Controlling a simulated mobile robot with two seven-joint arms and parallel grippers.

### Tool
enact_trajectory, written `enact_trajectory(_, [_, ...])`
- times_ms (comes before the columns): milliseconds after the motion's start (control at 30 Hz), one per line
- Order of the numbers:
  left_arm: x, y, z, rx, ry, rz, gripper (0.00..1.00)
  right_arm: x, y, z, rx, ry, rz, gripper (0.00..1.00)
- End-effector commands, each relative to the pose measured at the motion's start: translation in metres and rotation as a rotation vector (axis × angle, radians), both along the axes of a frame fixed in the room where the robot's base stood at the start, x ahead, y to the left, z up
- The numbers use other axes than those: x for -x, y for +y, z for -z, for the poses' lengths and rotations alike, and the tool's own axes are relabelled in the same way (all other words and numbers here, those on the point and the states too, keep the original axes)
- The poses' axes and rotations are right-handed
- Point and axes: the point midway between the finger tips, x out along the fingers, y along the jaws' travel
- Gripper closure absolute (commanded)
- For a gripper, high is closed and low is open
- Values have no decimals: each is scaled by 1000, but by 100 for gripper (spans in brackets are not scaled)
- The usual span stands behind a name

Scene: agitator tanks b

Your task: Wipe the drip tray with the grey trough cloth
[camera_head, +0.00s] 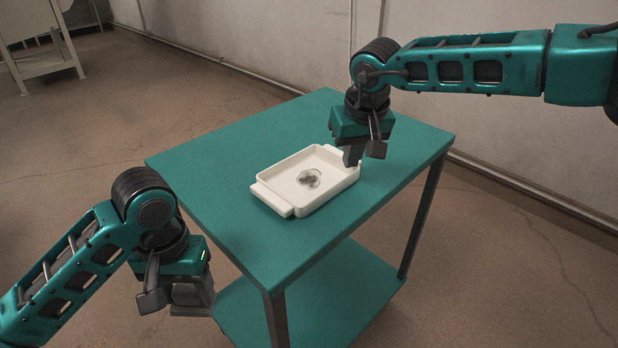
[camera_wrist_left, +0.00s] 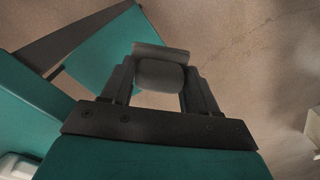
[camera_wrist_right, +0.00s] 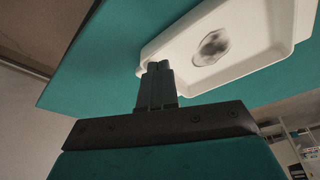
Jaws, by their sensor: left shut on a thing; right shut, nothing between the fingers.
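The white drip tray (camera_head: 278,201) sits on the green table, with a dark grey smudge (camera_head: 309,179) on its floor. The smudge also shows in the right wrist view (camera_wrist_right: 211,46). My left gripper (camera_head: 192,300) is off the table's near left side, low, shut on the grey trough cloth (camera_wrist_left: 160,74), which looks folded or rolled between the fingers. My right gripper (camera_head: 352,158) is shut and empty at the tray's far right end. In the right wrist view its fingertips (camera_wrist_right: 157,68) overlap the tray's end; I cannot tell whether they touch it.
The green table (camera_head: 215,165) has a clear top around the tray and a lower shelf (camera_head: 330,290). A pale wall (camera_head: 480,130) runs behind it. A light metal frame (camera_head: 40,60) stands far back left. The floor around the table is open.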

Motion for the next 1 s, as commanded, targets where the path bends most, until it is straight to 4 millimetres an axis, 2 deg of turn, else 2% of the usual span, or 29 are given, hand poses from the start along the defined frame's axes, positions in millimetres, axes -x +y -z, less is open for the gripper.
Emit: enact_trajectory(1000, [0,0,3,0,0,0,65,0,0,7,0,0,0,100])
